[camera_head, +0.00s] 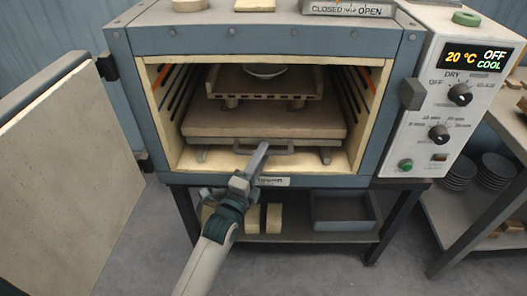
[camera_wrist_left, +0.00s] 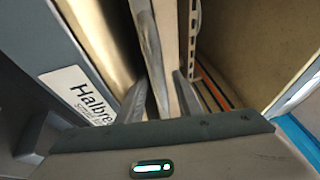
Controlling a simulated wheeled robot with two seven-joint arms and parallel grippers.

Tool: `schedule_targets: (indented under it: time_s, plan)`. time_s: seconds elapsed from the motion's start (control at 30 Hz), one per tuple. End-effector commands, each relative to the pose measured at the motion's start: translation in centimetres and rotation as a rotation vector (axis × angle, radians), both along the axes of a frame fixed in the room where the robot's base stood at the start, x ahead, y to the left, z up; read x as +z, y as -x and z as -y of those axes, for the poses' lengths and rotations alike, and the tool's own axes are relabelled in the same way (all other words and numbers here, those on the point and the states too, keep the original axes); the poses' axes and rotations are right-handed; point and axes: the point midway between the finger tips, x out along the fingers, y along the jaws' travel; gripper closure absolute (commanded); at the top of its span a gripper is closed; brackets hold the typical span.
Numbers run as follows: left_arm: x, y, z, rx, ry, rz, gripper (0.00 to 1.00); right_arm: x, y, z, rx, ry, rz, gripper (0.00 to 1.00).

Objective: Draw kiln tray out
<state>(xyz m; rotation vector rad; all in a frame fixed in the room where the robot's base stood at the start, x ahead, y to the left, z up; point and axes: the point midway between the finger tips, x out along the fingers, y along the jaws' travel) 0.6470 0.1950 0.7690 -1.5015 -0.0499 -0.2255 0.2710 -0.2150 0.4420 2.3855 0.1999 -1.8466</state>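The kiln tray (camera_head: 230,118) is a thick pale slab inside the open kiln (camera_head: 290,40), with a grey bar handle (camera_head: 300,150) along its front. My left gripper (camera_head: 258,158) reaches in at the kiln mouth, at the middle of the handle. In the left wrist view my left gripper (camera_wrist_left: 161,98) has its fingers apart, with the handle bar (camera_wrist_left: 147,45) running between them. The tray's pale front edge (camera_wrist_left: 170,50) lies just beyond the bar. Whether a finger touches the bar is unclear. My right gripper is out of view.
The kiln door (camera_head: 70,160) stands wide open at left. A raised shelf (camera_head: 262,88) on props carries a white dish (camera_head: 265,71) on top of the tray. The control panel (camera_head: 455,100) reads 20 °C, OFF, COOL. A grey bin (camera_head: 345,213) sits under the kiln.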

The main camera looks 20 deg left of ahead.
Motion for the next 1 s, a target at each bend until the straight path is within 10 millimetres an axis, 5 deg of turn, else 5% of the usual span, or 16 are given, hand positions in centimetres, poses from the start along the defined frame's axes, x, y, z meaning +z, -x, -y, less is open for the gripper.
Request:
schedule_targets:
  time_s: [0.53,0.7,1.0]
  plan:
    - [0.3,-1.7,0.2,0.000,-0.001,0.000,0.68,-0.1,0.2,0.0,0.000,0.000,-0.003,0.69]
    - [0.3,-1.7,0.2,0.000,-0.001,0.000,1.00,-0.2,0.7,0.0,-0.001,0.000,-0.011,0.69]
    - [0.3,-1.5,0.0,0.000,-0.001,-0.001,1.00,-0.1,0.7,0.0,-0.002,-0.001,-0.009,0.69]
